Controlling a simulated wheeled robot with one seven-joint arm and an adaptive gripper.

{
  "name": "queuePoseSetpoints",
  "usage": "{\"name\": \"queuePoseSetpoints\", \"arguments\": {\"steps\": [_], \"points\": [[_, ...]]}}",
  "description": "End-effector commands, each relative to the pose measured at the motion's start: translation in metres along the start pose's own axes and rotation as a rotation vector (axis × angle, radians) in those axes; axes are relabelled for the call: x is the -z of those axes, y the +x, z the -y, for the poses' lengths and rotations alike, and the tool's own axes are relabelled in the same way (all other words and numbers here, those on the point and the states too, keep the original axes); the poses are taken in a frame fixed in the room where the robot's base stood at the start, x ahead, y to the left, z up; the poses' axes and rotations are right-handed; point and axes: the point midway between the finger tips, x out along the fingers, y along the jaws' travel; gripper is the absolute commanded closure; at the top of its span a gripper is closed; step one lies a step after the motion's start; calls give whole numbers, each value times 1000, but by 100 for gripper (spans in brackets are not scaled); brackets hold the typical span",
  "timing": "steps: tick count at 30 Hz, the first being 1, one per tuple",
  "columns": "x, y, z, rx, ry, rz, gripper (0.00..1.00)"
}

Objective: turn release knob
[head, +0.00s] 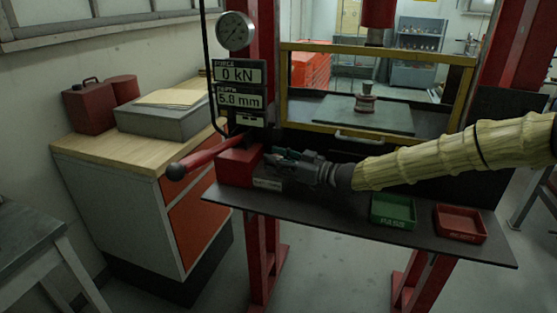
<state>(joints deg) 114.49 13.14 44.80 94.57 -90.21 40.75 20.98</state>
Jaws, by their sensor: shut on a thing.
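The red pump block (235,168) sits on the left end of the press shelf, with a red lever (197,157) ending in a black ball at its left. My gripper (277,160) reaches in from the right, against the right side of the block. Its fingers are dark and small in the view, closed on the release knob, which they hide almost wholly. How far the knob is turned cannot be seen. A small pale label (267,183) shows just below the fingers.
A green tray (393,211) and a red tray (461,222) stand on the shelf's right half. The yellow-framed guard (376,137) stands behind my arm, with a small part (365,102) on the plate inside. A wooden-topped cabinet (85,146) is at the left.

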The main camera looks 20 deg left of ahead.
Motion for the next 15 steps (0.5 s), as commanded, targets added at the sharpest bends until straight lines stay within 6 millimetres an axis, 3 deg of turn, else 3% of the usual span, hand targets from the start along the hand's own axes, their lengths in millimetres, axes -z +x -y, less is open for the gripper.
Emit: {"name": "queuePoseSetpoints", "arguments": {"steps": [14,15], "points": [[2,0,-1,5,-1,-3,88],[2,0,-1,5,-1,-3,59]]}}
